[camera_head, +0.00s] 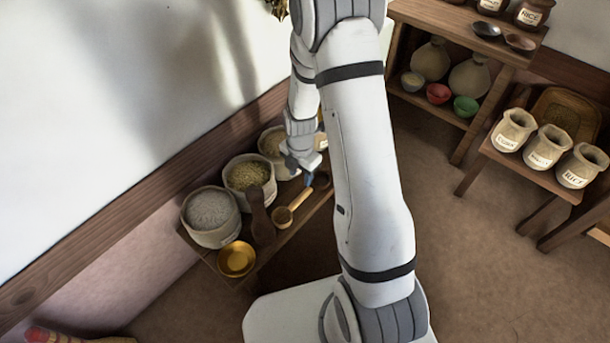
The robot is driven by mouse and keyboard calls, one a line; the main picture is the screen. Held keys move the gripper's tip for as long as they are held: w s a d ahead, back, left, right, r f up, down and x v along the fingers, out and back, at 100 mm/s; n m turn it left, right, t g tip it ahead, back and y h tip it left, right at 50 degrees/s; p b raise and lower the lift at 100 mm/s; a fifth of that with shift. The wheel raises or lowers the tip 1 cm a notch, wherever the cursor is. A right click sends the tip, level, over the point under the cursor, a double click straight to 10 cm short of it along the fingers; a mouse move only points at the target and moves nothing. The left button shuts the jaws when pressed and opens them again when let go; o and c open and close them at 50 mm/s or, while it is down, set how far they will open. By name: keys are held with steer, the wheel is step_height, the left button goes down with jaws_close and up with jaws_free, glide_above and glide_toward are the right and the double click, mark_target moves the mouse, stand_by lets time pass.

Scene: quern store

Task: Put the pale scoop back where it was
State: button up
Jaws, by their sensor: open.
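The pale scoop (284,215), of light wood with a round bowl and a straight handle, lies on the low wooden bench (285,237) by the wall. Its bowl points to the lower left and its handle to the upper right. My gripper (308,180) is small in view, partly behind my arm, just beyond the handle's upper end. It is open and seems empty. Whether its fingertips touch the handle or the bench cannot be told.
Sacks of grain (247,178) stand along the back of the bench. A dark wooden pestle-like piece (260,218) and a brass bowl (237,259) are left of the scoop. A dark round piece (322,180) is beside my gripper. Labelled jars (547,147) stand on the right.

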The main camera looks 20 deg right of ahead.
steer(key=s+r+m, duration=0.5)
steer(key=r+m, duration=0.5)
steer(key=r, duration=0.4)
steer(key=s+r+m+t, duration=0.1)
steer(key=s+r+m, duration=0.9)
steer(key=s+m, duration=0.3)
steer(key=shift+s+d+r+m, duration=0.2)
steer(key=shift+r+m, duration=0.2)
steer(key=shift+m, duration=0.4)
